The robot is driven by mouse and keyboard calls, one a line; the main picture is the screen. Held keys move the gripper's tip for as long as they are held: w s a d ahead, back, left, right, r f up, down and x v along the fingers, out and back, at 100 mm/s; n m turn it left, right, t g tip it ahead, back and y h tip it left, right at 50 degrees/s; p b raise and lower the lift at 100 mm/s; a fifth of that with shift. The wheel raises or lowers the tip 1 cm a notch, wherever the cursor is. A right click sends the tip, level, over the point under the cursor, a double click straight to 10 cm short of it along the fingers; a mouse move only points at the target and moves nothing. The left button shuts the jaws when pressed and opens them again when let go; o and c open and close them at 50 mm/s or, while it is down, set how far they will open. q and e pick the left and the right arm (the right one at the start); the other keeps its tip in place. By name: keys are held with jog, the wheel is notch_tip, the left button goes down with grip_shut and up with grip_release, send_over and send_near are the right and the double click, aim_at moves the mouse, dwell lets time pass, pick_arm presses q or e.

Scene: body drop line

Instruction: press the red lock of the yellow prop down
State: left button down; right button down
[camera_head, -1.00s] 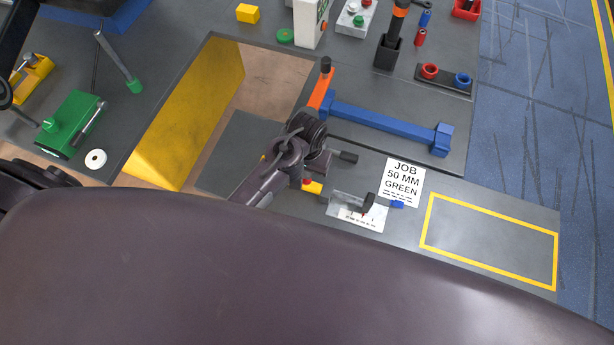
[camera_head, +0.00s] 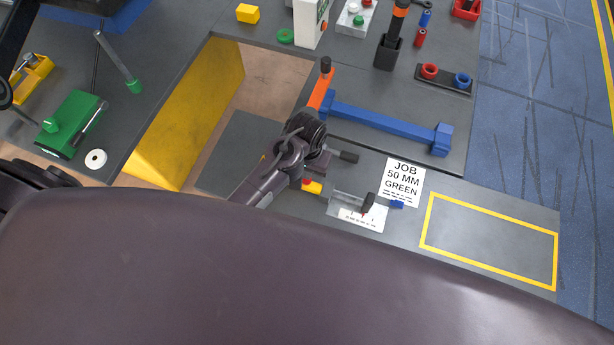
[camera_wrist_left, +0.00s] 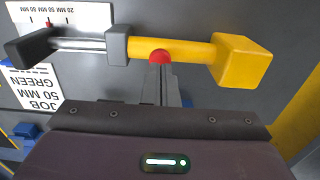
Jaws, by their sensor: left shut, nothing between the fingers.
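The yellow prop lies on the grey bench; in the head view its yellow barrel (camera_head: 314,188) shows just below my left wrist, and part of it is hidden by the arm. The wrist view shows the yellow barrel and block (camera_wrist_left: 241,60), a grey collar (camera_wrist_left: 118,45), a silver rod and a black end (camera_wrist_left: 28,48). The red lock (camera_wrist_left: 160,56) is a small dome on the barrel near the collar; it also shows in the head view (camera_head: 306,182). My left gripper (camera_wrist_left: 159,72) is shut and empty, its tips at the lock; whether they touch is unclear. My right gripper is not in view.
A white scale card (camera_head: 362,218) lies by the rod, and a job sign (camera_head: 402,180) reads 50 MM GREEN. A blue bar (camera_head: 385,125) with an orange end lies beyond the wrist. A yellow-outlined area (camera_head: 490,240) at right is empty.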

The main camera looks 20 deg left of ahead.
pick_arm(q)
jog(key=shift+f+b, duration=0.7)
jog(key=shift+f, duration=0.85)
jog(key=shift+r+p, duration=1.35)
jog(key=shift+r, duration=3.2)
